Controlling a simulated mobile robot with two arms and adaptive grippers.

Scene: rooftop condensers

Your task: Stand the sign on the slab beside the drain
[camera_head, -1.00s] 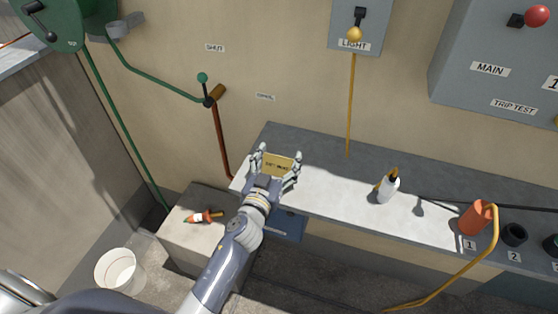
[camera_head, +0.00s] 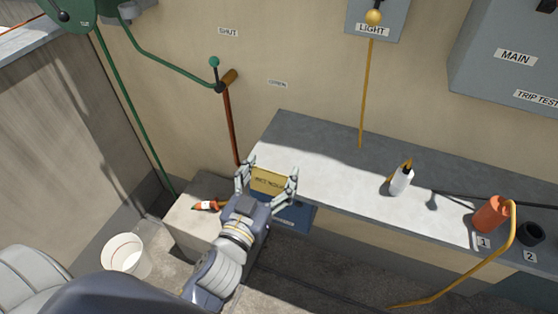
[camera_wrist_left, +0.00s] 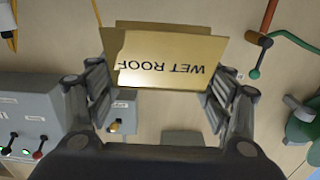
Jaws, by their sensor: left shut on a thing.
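The sign (camera_head: 268,181) is a small yellow folded plate. It reads WET ROOF, upside down in the left wrist view (camera_wrist_left: 175,52). My left gripper (camera_head: 268,174) is shut on the sign, with a finger at each side edge. It holds the sign in front of the left end of the grey bench top (camera_head: 330,170); I cannot tell the exact height. The fingers also show on both sides of the sign in the left wrist view (camera_wrist_left: 160,77). I cannot make out a drain or say which surface is the slab. My right gripper is not in view.
A concrete block (camera_head: 185,226) with an orange-and-white tool (camera_head: 207,205) stands left of the gripper. A white bucket (camera_head: 124,252) is on the floor. A white bottle (camera_head: 401,181) and an orange cylinder (camera_head: 489,214) stand on the bench. The bench's left part is clear.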

